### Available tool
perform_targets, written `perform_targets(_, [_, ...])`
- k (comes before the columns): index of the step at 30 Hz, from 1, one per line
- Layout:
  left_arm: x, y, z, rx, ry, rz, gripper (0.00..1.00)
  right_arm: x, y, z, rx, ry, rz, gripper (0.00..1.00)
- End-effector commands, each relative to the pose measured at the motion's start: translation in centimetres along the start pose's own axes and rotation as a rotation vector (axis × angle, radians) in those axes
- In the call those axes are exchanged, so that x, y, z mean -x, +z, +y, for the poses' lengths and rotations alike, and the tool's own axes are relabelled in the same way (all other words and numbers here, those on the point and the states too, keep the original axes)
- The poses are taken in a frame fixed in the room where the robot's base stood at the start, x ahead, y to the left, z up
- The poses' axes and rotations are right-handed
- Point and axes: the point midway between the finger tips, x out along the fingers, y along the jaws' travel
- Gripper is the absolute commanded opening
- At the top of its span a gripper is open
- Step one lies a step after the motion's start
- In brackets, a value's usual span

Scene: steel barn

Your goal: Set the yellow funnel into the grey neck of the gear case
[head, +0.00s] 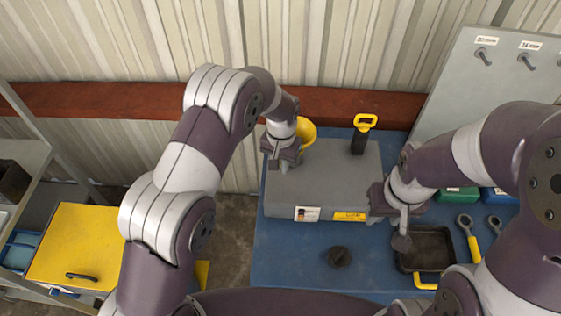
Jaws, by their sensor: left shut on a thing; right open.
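The yellow funnel (307,131) shows behind and to the right of my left gripper (283,164), at the back left of the gear case. My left gripper is shut on the funnel; the arm and gripper hide part of it. The gear case (330,190) is a grey box with labels on its front, standing on a blue bench. I cannot make out its grey neck, nor whether the funnel touches it. My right gripper (402,240) is open, in front of the case's right end, near a black tray.
A black tool with a yellow handle (363,130) stands upright at the case's back right. A dark round part (340,257) lies on the blue bench (290,262). The black tray (425,262) and yellow-handled wrench (469,238) lie right. A pegboard (475,75) stands behind.

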Motion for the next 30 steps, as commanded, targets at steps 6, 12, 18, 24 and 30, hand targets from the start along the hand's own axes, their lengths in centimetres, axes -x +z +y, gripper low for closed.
perform_targets(6, [-0.76,-0.02,0.01,0.0,0.0,0.001,0.0,-0.57,0.07,0.0,0.0,0.0,0.0,0.43])
perform_targets(12, [-1.15,-0.02,0.02,0.0,0.0,0.001,0.0,-0.82,0.09,0.0,0.0,0.0,0.0,0.43])
perform_targets(18, [-1.14,0.0,0.02,0.0,0.0,0.0,0.0,-0.77,0.09,0.0,0.0,0.0,0.0,0.43])
perform_targets(24, [-1.14,0.01,0.02,0.0,0.0,0.0,0.47,-0.77,0.09,0.0,0.0,0.0,0.0,0.43])
perform_targets(30, [-1.06,0.0,0.02,0.0,0.0,0.0,0.47,-0.9,0.1,0.0,0.0,0.0,0.0,0.43])
